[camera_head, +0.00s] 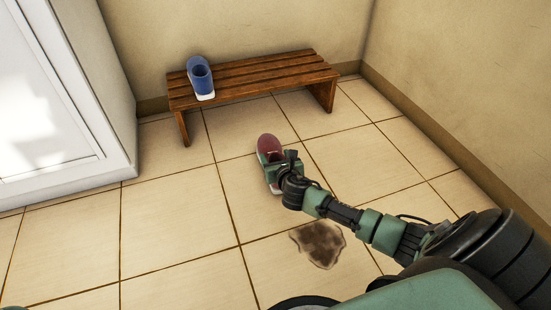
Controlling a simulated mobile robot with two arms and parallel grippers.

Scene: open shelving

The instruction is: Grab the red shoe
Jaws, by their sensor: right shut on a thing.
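The red shoe (268,143) is on or just above the tiled floor, in front of the bench; I cannot tell whether it touches the floor. It has a pale sole, and its toe points away from me. My right gripper (280,165) is at the near part of the shoe and shut on it. The gripper hides part of the shoe's opening and heel. My left gripper is not in view.
A wooden slatted bench (260,76) stands against the back wall with a blue shoe (200,76) on its left end. A brown stain (319,244) lies on the floor below my right arm. A white cabinet (50,110) stands at left. Floor at left is clear.

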